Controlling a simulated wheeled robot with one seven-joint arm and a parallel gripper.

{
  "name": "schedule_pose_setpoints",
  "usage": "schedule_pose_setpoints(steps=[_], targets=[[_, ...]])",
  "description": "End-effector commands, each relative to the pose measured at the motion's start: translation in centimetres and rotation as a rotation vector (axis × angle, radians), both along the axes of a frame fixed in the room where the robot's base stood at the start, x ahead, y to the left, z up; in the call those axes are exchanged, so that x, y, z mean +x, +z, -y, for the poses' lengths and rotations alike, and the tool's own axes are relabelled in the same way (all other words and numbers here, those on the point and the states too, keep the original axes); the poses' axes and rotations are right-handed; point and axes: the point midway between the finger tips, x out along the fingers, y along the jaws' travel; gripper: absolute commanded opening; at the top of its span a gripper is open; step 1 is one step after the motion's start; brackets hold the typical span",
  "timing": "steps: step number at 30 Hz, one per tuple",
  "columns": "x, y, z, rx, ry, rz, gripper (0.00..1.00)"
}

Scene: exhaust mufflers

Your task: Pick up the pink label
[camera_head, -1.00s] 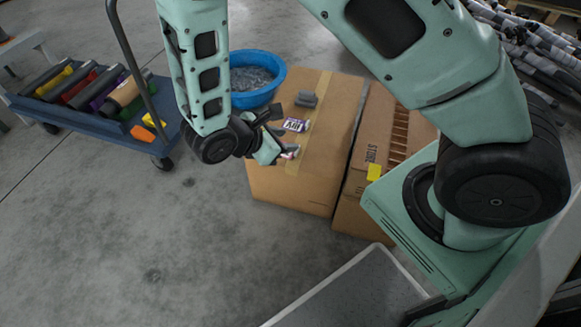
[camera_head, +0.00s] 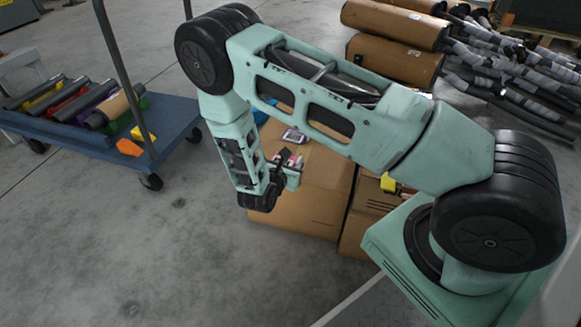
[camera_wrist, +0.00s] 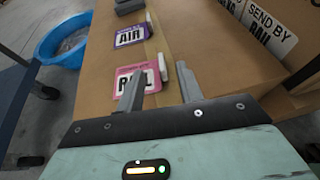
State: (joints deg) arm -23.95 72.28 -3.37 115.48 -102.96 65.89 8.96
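The pink label (camera_wrist: 151,78) lies on the top of a cardboard box (camera_wrist: 112,92), near its edge. My left finger covers part of its print in the wrist view. A white upright tab (camera_wrist: 162,67) stands at its right side. My gripper (camera_wrist: 160,72) is open, with one finger over the label and the other to the right of the tab. The tab shows between the fingers; I cannot tell whether they touch it. In the head view my gripper (camera_head: 291,163) is low over the box top, and the label is mostly hidden by it.
A purple AIR label (camera_wrist: 130,37) lies just beyond, with a grey block (camera_wrist: 128,6) farther on. A blue tub (camera_wrist: 62,48) is at the left. A second box with a SEND BY RAIL label (camera_wrist: 268,30) stands right. A blue cart (camera_head: 172,118) stands left.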

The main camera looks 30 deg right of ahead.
Motion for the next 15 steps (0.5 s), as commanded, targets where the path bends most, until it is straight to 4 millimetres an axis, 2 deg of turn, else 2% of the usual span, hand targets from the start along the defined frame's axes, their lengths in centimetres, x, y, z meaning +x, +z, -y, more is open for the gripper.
schedule_pose_setpoints(steps=[3,10,15], targets=[[0.9,-1.1,1.6,0.0,-0.003,0.0,0.36],[1.7,-1.6,2.8,0.001,-0.002,0.0,0.36],[2.8,-3.1,4.5,0.001,-0.005,0.001,0.36]])
